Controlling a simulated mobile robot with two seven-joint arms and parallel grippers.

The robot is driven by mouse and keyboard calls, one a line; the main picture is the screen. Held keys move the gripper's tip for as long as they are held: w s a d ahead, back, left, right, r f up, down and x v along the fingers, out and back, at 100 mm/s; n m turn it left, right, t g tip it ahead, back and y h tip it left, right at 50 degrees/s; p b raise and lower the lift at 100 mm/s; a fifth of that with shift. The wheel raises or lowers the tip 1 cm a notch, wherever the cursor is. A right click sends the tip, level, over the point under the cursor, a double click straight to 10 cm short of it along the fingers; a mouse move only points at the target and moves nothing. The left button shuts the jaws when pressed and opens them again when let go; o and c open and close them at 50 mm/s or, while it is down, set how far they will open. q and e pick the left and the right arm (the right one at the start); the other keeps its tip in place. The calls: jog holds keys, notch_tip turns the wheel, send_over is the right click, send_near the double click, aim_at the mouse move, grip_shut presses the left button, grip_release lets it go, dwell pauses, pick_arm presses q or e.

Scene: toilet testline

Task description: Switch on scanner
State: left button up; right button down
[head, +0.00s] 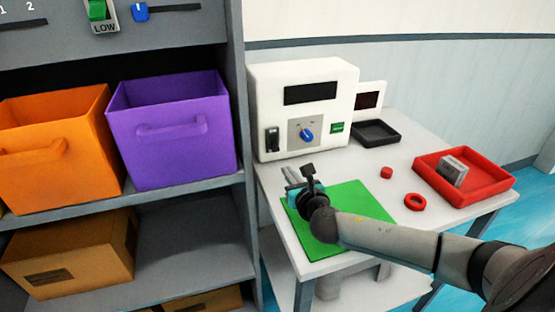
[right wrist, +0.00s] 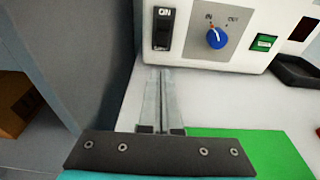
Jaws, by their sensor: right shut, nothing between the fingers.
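The scanner (head: 304,105) is a white box at the back left of the white table. Its front has a dark screen (head: 310,92), a black rocker switch (head: 272,139) at the left, a blue knob (head: 307,135) and a green button (head: 337,128). In the right wrist view the switch (right wrist: 163,28) carries the word ON above it, and the knob (right wrist: 217,38) sits between IN and OUT. My right gripper (head: 290,172) is shut and empty, in front of and below the switch, apart from it. Its fingers (right wrist: 164,98) point toward the switch. My left gripper is not in view.
A green mat (head: 350,225) lies under my right arm. A black tray (head: 376,132), a red tray (head: 490,186) with a grey block (head: 453,171), a red ring (head: 415,202) and a small red piece (head: 386,172) are on the table. A shelf with bins (head: 172,130) stands close at left.

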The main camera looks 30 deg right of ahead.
aim_at(275, 147)
jog(key=b+x, duration=0.2)
jog(key=x, duration=0.4)
jog(key=shift+b+x, duration=0.4)
jog(key=shift+x, duration=0.55)
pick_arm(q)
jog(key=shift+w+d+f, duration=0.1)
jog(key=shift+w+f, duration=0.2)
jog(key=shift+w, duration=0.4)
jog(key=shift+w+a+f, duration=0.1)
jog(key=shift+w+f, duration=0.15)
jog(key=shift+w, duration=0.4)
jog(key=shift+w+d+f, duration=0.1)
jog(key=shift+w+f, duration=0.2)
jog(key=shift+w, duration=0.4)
pick_arm(e)
jog(key=shift+x, duration=0.8)
jog(key=shift+r+p, duration=0.15)
jog(key=shift+p, duration=0.55)
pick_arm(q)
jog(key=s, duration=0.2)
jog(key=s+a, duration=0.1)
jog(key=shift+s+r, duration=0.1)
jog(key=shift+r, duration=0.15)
pick_arm(e)
jog(key=shift+s, duration=0.1)
pick_arm(q)
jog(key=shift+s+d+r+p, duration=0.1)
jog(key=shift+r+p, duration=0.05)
jog(key=shift+p, duration=0.15)
